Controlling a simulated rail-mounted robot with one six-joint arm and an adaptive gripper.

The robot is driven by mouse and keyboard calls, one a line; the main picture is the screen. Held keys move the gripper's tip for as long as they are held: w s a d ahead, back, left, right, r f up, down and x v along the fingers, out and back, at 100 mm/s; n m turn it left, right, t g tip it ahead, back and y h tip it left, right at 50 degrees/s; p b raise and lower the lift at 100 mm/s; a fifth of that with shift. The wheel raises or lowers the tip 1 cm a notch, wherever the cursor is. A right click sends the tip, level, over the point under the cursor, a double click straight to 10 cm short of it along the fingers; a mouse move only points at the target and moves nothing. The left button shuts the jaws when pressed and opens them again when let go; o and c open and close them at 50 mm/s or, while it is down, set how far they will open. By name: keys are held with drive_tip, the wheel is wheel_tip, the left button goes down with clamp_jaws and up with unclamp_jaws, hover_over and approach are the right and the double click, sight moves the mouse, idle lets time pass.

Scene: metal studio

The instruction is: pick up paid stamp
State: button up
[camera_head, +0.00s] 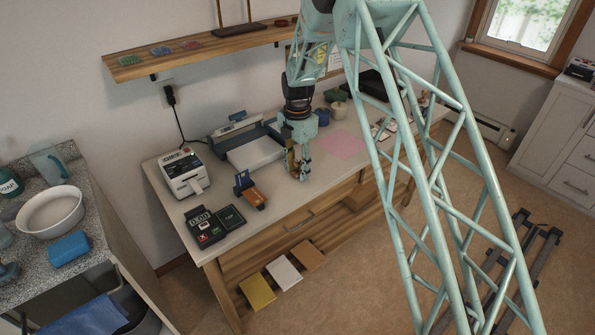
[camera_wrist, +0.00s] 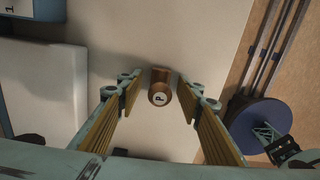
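The paid stamp is most likely the small brown round-topped stamp marked "P" (camera_wrist: 159,98) in the wrist view. It stands on the pale countertop (camera_wrist: 165,55) between and just beyond my gripper's fingertips (camera_wrist: 163,92). The fingers are spread apart, with a gap on both sides of the stamp, and hold nothing. In the head view my gripper (camera_head: 298,170) points down close over the counter's front part, right of the white-topped printer (camera_head: 255,152). I cannot make out the stamp there; the gripper seems to hide it.
A label printer (camera_head: 185,175), a card holder (camera_head: 250,190) and a black card terminal (camera_head: 205,227) stand left along the counter. A pink sheet (camera_head: 342,145) and a blue round container (camera_head: 322,117) lie to the right. The counter's front edge is close to the gripper.

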sight(298, 161)
idle(0.4)
drive_tip(key=c, duration=0.9)
drive_tip(key=shift+r, duration=0.2)
drive_tip(key=shift+r+p, duration=0.45)
drive_tip(key=shift+r, duration=1)
drive_tip(key=shift+s+r, duration=0.1)
drive_tip(key=shift+r, duration=0.1)
drive_tip(key=s+d, duration=0.1)
drive_tip(key=s, duration=0.4)
drive_tip(key=s+d+r+p, duration=0.1)
drive_tip(key=s, duration=0.4)
drive_tip(key=s+d, duration=0.1)
drive_tip(key=s, duration=0.4)
drive_tip(key=shift+s+d+r+p, duration=0.15)
drive_tip(key=shift+s+d+p, duration=0.05)
drive_tip(key=shift+d+p, duration=0.1)
